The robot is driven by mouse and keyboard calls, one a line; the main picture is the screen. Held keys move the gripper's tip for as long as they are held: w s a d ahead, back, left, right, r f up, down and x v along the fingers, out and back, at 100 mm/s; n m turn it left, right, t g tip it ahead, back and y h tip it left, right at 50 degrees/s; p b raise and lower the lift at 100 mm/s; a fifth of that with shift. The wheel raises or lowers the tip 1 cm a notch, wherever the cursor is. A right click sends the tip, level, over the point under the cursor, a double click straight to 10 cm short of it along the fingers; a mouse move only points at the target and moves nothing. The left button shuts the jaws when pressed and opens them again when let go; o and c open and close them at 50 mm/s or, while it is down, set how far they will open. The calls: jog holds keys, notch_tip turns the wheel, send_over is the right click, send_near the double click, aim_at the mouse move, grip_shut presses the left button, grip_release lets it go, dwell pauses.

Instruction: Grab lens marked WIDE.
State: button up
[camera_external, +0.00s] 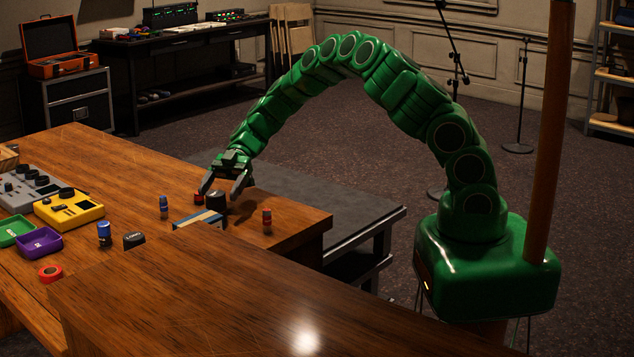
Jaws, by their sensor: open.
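My gripper (221,194) points down over the far right part of the wooden desk, with its two fingers apart. A short black cylinder (216,201), which looks like a lens, stands below and between the fingertips. No marking on it can be read, and I cannot tell whether the fingers touch it. Another short black lens-like piece (134,240) lies on the desk to the left, with a small pale marking too small to read. I cannot tell which one is marked WIDE.
A blue and tan box (199,219) lies just in front of the gripper. Small red and blue cylinders stand nearby, one red (267,221) to the right. A yellow device (69,209), purple tray (39,243) and red tape roll (50,273) are at left.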

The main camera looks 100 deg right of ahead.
aim_at(211, 204)
jog(key=shift+r+x, duration=0.1)
jog(key=shift+x, duration=1.15)
jog(key=shift+r+x, duration=0.15)
jog(key=shift+x, duration=1.1)
jog(key=shift+s+a, duration=0.1)
jog(key=shift+s, duration=0.05)
jog(key=c, duration=1.3)
